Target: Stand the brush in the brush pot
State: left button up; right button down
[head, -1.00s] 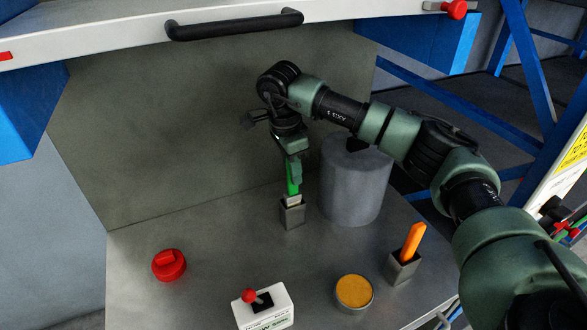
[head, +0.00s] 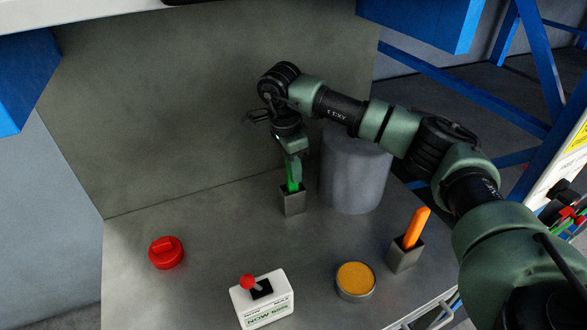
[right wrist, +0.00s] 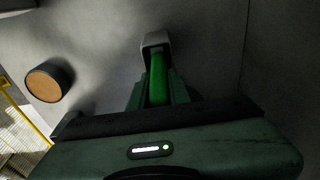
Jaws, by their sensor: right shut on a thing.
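My right gripper (head: 293,172) is shut on the green brush (head: 293,186), which hangs upright with its lower end inside the mouth of a square grey pot (head: 292,203). The pot stands on the grey table in front of a grey cylinder. The brush's lower end is hidden by the pot walls. In the right wrist view the green handle (right wrist: 158,78) runs from between the fingers into the grey pot (right wrist: 155,40). My left gripper is not in view.
A second grey pot (head: 404,258) holds an orange handle (head: 417,228). A tin with a yellow-orange top (head: 356,280), a white box with a red-knobbed lever (head: 263,302) and a red knob (head: 166,253) stand nearer. The grey cylinder (head: 354,175) is close behind right.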

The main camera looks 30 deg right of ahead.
jog(key=c, duration=1.3)
grip_release()
jog(key=shift+o, duration=0.2)
jog(key=shift+r, duration=0.4)
jog(key=r, duration=0.2)
jog(key=r+b, duration=0.1)
jog(key=r, duration=0.1)
jog(key=a+r+b, duration=0.1)
jog(key=r, duration=0.1)
jog(key=shift+w+r, duration=0.1)
jog(key=shift+r, duration=0.4)
